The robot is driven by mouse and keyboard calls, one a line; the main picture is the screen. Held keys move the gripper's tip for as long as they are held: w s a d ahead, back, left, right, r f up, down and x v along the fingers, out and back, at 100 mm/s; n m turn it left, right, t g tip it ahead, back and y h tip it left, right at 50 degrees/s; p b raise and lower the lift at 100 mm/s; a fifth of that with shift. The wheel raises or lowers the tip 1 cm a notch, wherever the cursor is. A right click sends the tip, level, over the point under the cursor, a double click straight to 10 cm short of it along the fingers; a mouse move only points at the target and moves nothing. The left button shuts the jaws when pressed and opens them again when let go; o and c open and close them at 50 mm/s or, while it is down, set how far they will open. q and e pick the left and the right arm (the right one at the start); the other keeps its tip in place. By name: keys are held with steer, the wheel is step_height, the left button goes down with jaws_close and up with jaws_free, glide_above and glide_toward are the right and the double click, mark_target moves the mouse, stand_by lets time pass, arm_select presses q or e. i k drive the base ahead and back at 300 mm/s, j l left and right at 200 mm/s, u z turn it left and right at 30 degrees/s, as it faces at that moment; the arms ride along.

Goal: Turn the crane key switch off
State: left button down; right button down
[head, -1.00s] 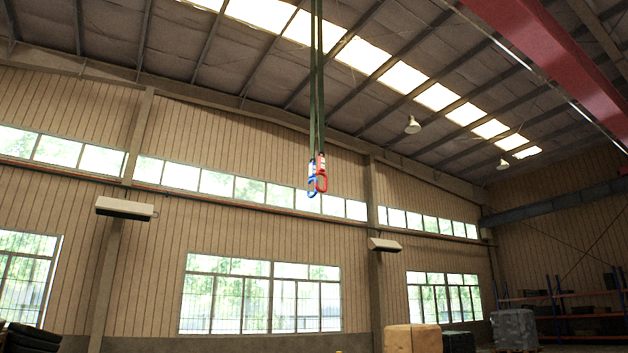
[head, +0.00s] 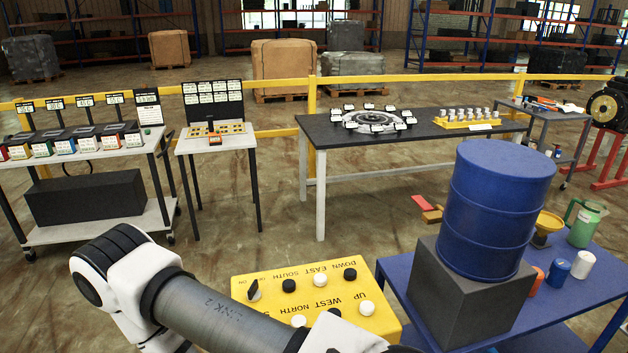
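A yellow crane control box (head: 312,297) shows at the bottom centre of the head view, its lettering upside down. A black key switch (head: 254,290) stands at its left end, with small lettering beside it that is hard to read. Black and white buttons labelled UP, DOWN, EAST, WEST, NORTH and SOUTH fill the rest. My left arm crosses the box's lower left corner and hides part of it. My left gripper is not visible, as the arm runs out at the bottom edge. My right gripper is not in view.
A blue table (head: 395,290) at the right carries a blue drum (head: 497,215) on a dark block (head: 455,300), beside cans and a green jug (head: 585,224). Worktables and a yellow railing (head: 280,133) stand behind. Open floor lies beyond the box.

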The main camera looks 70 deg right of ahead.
mark_target(253, 291)
steer(key=z, duration=2.05)
steer(key=k+j+z, duration=0.1)
steer(key=k+z, duration=0.15)
steer(key=k, duration=0.4)
